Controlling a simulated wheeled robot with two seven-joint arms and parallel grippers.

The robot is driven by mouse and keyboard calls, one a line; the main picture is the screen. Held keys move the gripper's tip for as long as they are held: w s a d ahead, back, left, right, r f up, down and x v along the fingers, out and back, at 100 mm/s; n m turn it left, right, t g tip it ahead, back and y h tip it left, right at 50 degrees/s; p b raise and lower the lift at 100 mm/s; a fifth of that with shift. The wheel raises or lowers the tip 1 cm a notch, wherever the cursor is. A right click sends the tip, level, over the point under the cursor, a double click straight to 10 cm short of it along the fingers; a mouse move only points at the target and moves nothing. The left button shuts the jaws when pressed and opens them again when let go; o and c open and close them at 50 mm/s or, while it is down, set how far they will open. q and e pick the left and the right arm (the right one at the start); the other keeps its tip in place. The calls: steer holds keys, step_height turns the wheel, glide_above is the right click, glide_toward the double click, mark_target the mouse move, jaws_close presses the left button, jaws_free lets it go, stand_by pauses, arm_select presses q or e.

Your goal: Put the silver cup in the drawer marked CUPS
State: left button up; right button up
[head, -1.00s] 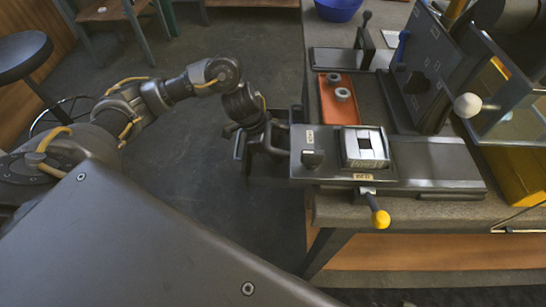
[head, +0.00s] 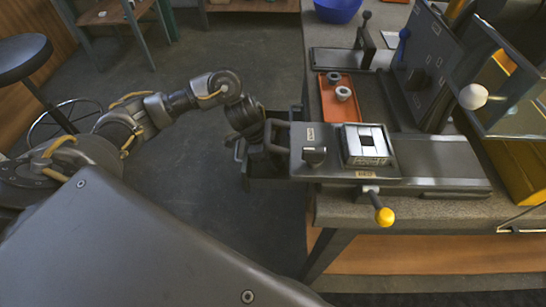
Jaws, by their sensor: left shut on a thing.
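Two small grey, silvery cup-like pieces, one at the back (head: 333,78) and one in front (head: 343,93), sit in an orange tray (head: 330,108) on the bench. I cannot tell which is the silver cup. My left gripper (head: 266,148) is at the left end of a grey metal unit (head: 420,181), beyond the bench edge. It is shut on what looks like a dark handle (head: 276,124) there; the arm partly hides the grip. A dark box-like part (head: 268,183), perhaps a drawer, shows below it. Small labels are unreadable, and I see no CUPS marking. My right gripper is out of view.
A silver block (head: 366,146) and a knob (head: 314,155) stand on the unit, with a yellow-tipped lever (head: 384,216) in front. A dark upright panel (head: 425,65) and a white ball knob (head: 473,96) are at right. A blue bowl (head: 337,10) is behind.

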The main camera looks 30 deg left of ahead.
arm_select(q)
steer(key=o, duration=0.8)
steer(key=shift+s+a+f, duration=0.15)
steer(key=shift+s+f, duration=0.2)
steer(key=shift+f, duration=0.15)
steer(key=shift+s+f, duration=0.1)
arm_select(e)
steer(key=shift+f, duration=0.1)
arm_select(q)
steer(key=w+p+v, duration=0.1)
steer(key=p+v, duration=0.3)
steer(key=v, duration=0.9)
steer(key=shift+r, duration=0.25)
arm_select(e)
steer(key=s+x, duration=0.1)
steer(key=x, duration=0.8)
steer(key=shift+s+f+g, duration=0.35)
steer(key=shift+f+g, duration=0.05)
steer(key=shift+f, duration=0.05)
